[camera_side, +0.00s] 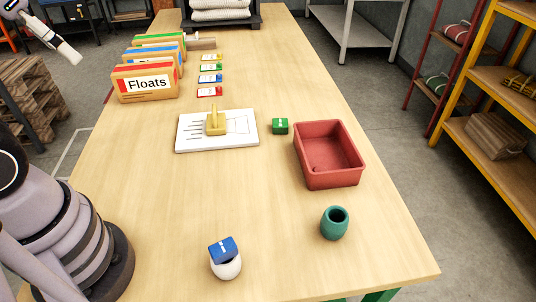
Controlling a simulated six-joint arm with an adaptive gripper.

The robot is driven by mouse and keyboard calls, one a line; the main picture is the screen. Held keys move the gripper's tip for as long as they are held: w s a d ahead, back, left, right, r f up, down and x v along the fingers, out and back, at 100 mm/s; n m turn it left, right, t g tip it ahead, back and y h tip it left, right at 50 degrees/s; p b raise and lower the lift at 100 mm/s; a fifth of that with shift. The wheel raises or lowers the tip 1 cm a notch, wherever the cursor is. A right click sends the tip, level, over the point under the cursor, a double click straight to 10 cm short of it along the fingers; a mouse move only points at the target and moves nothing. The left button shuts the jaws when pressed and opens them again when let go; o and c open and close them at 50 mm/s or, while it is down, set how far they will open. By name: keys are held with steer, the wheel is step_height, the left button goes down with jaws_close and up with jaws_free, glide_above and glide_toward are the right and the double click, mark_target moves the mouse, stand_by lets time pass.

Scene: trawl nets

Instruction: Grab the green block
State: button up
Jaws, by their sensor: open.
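The green block (280,126) is small, with a white mark on its top. It sits on the wooden table, between the white board with a yellow handled piece and the red tray, touching neither. Nothing covers it.
The red tray (308,168) is close to the block's right. The white board (244,142) is to its left. A teal vase (335,225) and a white cup (227,268) with a blue block (222,247) on top stand nearer. File boxes (146,84) and small coloured cards (210,78) are farther back.

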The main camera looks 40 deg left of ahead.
steer(key=w+a+f+m+g+y, duration=0.1)
steer(key=w+a+f+m+y, duration=0.2)
steer(key=w+a+m+y, duration=0.35)
steer(key=w+a+f+m+g+y, duration=0.2)
steer(key=w+a+m+y, duration=0.15)
steer(key=w, duration=0.65)
steer(key=w+d+f+m+t+y, duration=0.2)
steer(key=w+d+f+m+t, duration=0.15)
steer(key=w+m, duration=0.35)
steer(key=w+d+f+m+t+h, duration=0.3)
steer(key=w+d+f+m+t, duration=0.35)
steer(key=w+f, duration=0.5)
steer(key=m+h, duration=0.5)
steer(key=m, duration=0.4)
glide_toward(280, 123)
steer(key=w, duration=0.1)
steer(key=w+a+f, duration=0.1)
steer(key=shift+w+a+f+t+h, duration=0.2)
steer(key=shift+w+f+t+h, duration=0.1)
steer(key=shift+t, duration=0.1)
steer(key=shift+x, duration=2.8)
steer(key=c, duration=1.1)
